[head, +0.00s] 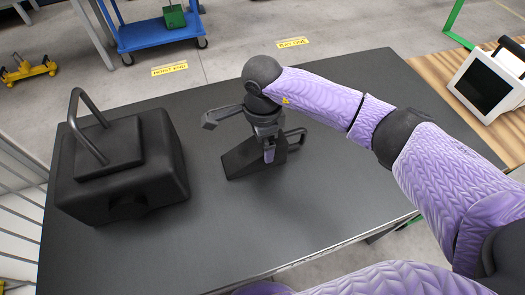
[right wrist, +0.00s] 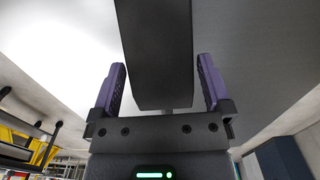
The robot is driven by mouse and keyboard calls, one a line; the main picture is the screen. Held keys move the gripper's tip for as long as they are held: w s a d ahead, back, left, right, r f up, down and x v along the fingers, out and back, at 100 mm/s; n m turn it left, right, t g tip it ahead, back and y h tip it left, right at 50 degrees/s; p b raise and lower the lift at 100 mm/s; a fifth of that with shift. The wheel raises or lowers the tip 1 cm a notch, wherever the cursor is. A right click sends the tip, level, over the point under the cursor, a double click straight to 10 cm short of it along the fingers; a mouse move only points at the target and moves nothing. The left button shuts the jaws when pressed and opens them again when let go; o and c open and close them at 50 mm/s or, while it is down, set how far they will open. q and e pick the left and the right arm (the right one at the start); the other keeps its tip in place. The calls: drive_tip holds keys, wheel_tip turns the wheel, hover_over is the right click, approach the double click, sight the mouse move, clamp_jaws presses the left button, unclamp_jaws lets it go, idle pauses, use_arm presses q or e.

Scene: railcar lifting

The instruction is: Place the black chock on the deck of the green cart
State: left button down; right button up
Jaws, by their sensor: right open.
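The black chock (head: 243,158) is a wedge with a loop handle, lying on the dark table near its middle. My right gripper (head: 268,152) is over the chock, pointing down. In the right wrist view its two fingers (right wrist: 163,88) are open, one on each side of the chock's black body (right wrist: 158,50); I cannot tell whether they touch it. The arm and gripper hide part of the chock. No green cart deck shows clearly; only a green frame (head: 455,20) is at the top right. My left gripper is not in view.
A big black box with a handle (head: 120,170) stands on the dark table (head: 300,225) to the left. A blue cart (head: 155,35) bearing a green block (head: 174,15) is beyond the table. A screen device (head: 487,84) sits on a wooden top at right. The table's front is clear.

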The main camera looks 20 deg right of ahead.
drive_tip(key=shift+f, duration=0.95)
drive_tip(key=shift+r, duration=0.1)
clamp_jaws()
